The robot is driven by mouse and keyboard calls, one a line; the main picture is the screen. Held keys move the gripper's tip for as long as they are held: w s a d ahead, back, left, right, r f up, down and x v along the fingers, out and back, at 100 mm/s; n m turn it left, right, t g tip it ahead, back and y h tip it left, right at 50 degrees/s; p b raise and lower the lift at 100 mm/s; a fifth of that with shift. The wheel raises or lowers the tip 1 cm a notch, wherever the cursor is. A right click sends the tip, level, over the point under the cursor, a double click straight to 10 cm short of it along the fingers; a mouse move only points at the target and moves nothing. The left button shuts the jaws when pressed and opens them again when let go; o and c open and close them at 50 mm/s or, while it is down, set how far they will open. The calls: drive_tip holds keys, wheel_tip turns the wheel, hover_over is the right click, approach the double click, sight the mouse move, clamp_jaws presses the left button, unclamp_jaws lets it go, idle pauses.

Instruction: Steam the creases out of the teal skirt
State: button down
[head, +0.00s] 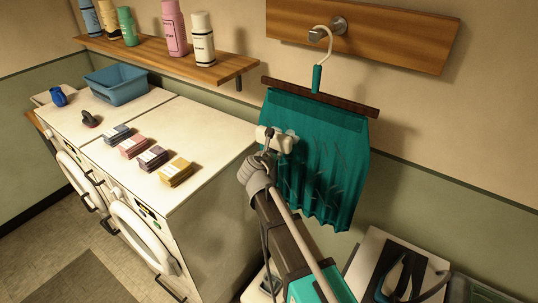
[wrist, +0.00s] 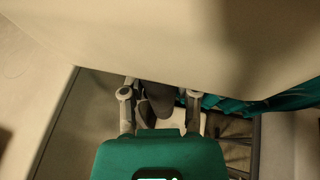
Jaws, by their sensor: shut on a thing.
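The teal skirt (head: 325,165) hangs from a dark hanger bar (head: 320,97) on a wall peg (head: 338,25). Dark crease lines show over its middle and lower parts; the upper left is partly covered. The white steamer head (head: 273,140) is at the skirt's upper left edge, with a small pale puff beside it. I cannot tell whether it touches the cloth. My gripper (head: 262,163) is just below the head. In the wrist view my gripper (wrist: 159,97) has its fingers on either side of the dark steamer handle (wrist: 155,104). The skirt's edge (wrist: 275,103) shows to the right.
White machines (head: 205,130) stand left of the skirt, with several folded cloth stacks and a blue basket (head: 116,85) on top. A shelf (head: 165,55) with several bottles is above them. The wooden peg board (head: 400,35) is above the skirt. Wall right of the skirt is clear.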

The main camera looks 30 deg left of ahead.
drive_tip(key=s+f+b, duration=0.2)
drive_tip(key=f+b, duration=1.3)
drive_tip(key=s+f+b, duration=0.2)
drive_tip(key=f+b, duration=1.3)
drive_tip(key=shift+s+a, duration=0.15)
drive_tip(key=shift+s, duration=0.05)
idle(4.2)
drive_tip(key=shift+s, duration=0.1)
idle(0.5)
